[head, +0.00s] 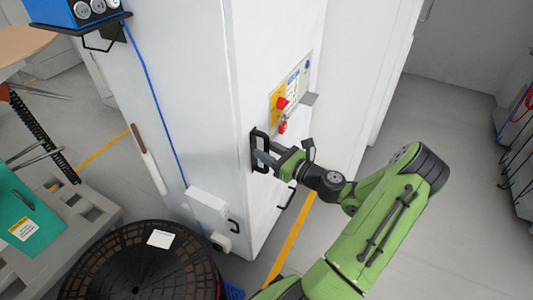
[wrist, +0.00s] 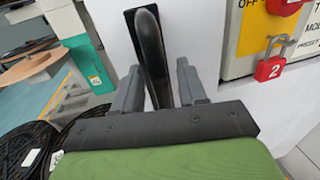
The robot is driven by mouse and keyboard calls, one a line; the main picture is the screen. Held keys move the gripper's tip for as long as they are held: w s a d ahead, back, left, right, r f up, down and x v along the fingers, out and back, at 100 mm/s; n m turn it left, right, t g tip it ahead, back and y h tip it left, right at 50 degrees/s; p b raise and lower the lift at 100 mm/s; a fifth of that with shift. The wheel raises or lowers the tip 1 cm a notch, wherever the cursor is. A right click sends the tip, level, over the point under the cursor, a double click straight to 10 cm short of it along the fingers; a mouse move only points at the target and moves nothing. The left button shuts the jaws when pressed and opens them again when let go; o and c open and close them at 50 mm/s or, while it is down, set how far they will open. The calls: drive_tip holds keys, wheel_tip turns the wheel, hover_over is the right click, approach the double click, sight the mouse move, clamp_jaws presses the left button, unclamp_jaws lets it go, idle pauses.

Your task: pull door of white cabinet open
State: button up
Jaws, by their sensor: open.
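The white cabinet (head: 190,70) stands upright in the middle of the head view. Its black door handle (head: 254,140) is a vertical bar near the cabinet's front corner. My gripper (head: 262,156) reaches the handle from the right. In the wrist view the handle (wrist: 150,45) stands between the two grey fingers of my gripper (wrist: 158,80), one on each side. The fingers are apart; I cannot tell whether either touches the bar. No gap shows along the door edge, so the door looks closed.
A switch panel (head: 291,90) with a red knob and red padlock (wrist: 270,68) sits right of the handle. A black round reel (head: 140,265) stands on the floor at lower left. A white box (head: 207,203) is on the cabinet's left face.

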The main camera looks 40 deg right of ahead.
drive_tip(key=shift+w, duration=0.3)
clamp_jaws()
drive_tip(key=shift+s, duration=0.1)
